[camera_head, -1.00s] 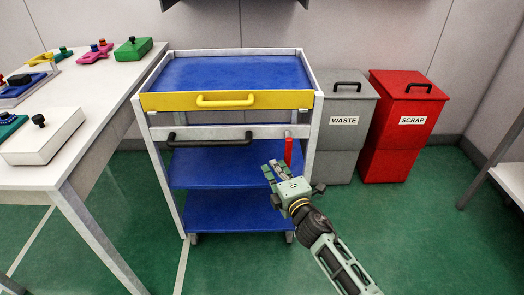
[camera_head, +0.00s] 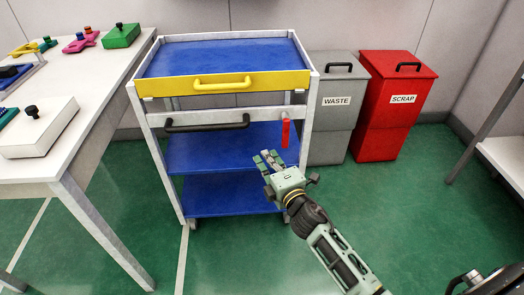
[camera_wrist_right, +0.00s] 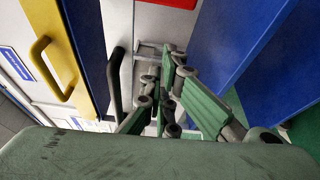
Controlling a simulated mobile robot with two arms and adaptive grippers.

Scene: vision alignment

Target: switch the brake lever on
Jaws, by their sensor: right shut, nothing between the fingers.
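The red brake lever (camera_head: 285,133) hangs down at the right end of the cart's front crossbar, just left of the right front post. The cart (camera_head: 312,110) has a blue top, a yellow drawer front and blue lower shelves. My right gripper (camera_head: 267,160) is shut and empty, in front of the cart, below and slightly left of the lever in the picture. It looks apart from the lever. My left gripper is not in view.
A yellow handle (camera_head: 222,83) and a black handle (camera_head: 207,123) stick out from the cart's front. A grey waste bin (camera_head: 333,130) and a red scrap bin (camera_head: 390,120) stand to its right. A white table (camera_head: 100,115) is at the left. The green floor in front is clear.

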